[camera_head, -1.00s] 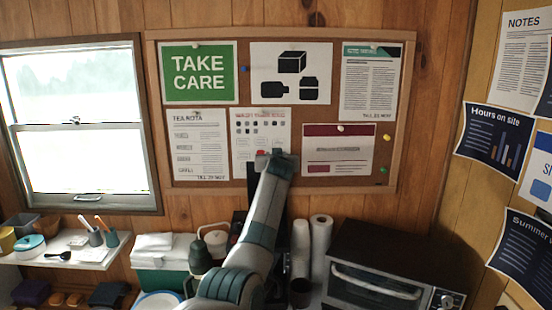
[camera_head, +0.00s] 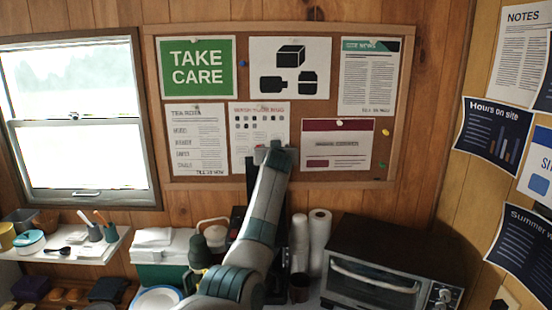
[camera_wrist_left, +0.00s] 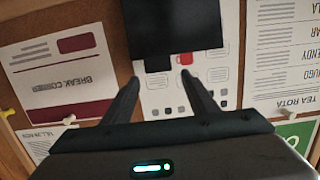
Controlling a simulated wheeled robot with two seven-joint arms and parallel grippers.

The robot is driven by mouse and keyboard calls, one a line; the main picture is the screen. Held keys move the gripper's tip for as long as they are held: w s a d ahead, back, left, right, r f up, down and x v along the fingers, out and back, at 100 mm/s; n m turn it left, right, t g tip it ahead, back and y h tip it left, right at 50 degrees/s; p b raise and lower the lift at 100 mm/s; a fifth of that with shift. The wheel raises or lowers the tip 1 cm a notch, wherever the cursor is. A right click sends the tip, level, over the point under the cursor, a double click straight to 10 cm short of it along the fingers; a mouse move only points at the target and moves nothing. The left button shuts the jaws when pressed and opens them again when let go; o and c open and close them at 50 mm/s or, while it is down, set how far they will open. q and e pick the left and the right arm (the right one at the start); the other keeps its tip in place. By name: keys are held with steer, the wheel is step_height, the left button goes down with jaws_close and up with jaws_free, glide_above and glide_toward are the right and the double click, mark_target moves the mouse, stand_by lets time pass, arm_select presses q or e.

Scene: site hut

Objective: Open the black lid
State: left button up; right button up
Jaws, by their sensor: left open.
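A black flat panel, which looks like the black lid (camera_head: 252,178), stands upright behind my left forearm, in front of the pinboard. My arm hides most of it, and I cannot see its hinge. In the left wrist view the dark panel (camera_wrist_left: 175,22) fills the top middle, beyond the fingertips. My left gripper (camera_head: 275,153) is raised at the height of the lower posters. In the left wrist view its two fingers (camera_wrist_left: 160,77) are apart with nothing between them, and the panel looks clear of them. My right gripper is not in view.
A toaster oven (camera_head: 390,270) and white paper rolls (camera_head: 319,243) stand right of the arm. A green and white box (camera_head: 160,262) and a grey-green kettle-like pot (camera_head: 199,252) stand left of it. A pinboard (camera_head: 410,100) with posters is close behind. A shelf (camera_head: 100,250) holds cups under the window.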

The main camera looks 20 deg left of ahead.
arm_select(q)
steer(key=b+v, duration=0.6)
steer(key=v, duration=1)
steer(key=shift+s+d+r, duration=0.15)
steer(key=shift+s+r, duration=0.05)
steer(key=shift+s, duration=0.15)
